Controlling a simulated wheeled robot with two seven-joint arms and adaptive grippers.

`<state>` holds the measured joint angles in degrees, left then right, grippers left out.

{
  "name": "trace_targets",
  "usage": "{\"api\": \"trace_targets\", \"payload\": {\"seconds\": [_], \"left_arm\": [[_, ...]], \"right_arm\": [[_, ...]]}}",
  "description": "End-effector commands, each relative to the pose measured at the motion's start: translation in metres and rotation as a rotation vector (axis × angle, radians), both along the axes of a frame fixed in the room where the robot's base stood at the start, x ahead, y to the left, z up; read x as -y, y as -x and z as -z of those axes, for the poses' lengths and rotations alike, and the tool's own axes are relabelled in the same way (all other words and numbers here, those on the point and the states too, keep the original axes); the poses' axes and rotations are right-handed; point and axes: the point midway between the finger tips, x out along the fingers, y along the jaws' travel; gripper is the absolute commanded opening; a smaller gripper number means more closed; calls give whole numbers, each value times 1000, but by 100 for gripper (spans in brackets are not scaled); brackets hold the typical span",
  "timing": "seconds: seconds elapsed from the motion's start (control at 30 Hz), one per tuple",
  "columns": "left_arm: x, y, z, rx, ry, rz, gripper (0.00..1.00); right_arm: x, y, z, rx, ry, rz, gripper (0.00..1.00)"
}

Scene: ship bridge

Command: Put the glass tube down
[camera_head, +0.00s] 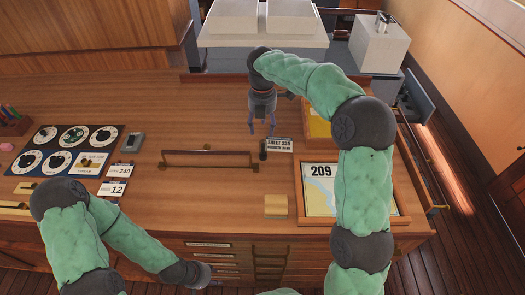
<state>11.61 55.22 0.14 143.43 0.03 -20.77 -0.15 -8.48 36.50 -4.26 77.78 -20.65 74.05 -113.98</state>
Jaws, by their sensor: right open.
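I cannot make out a clear glass tube in the head view. A small dark upright cylinder (263,150) stands on the wooden desk (215,110), beside a printed card (279,145); I cannot tell if it is glass. My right gripper (262,129) points down just above and behind this cylinder. Its two bluish fingers are apart, with nothing visible between them. My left gripper (213,283) is low at the desk's front edge, small and partly cut off by the picture's bottom, so its fingers do not show clearly.
A brass-ended rail (210,153) lies mid-desk. A framed chart marked 209 (319,190) and a tan block (276,205) are on the right. A dial panel (72,139) and number cards (116,180) are on the left. The back left of the desk is clear.

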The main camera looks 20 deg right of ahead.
Motion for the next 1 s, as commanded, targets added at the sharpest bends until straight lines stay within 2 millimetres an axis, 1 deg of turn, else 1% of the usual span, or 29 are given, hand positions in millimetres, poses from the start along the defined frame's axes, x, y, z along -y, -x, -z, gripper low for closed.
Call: {"api": "trace_targets", "payload": {"seconds": [0.03,0.13,0.23,0.47,0.57,0.7,0.8,1.0], "left_arm": [[0,0,4,0,0,0,40],[0,0,7,0,0,0,40],[0,0,9,0,0,0,40],[0,0,13,0,0,0,40],[0,0,18,0,0,0,40],[0,0,27,0,0,0,40],[0,0,30,0,0,0,40],[0,0,29,0,0,0,40]], "right_arm": [[0,1,11,-2,0,0,56],[0,0,25,-2,0,0,56],[0,1,34,-2,0,0,56],[1,1,45,-1,1,0,56],[1,3,57,-3,1,0,56],[2,5,78,-4,1,0,56],[2,5,88,-1,0,0,56],[1,5,90,0,0,0,56]]}}
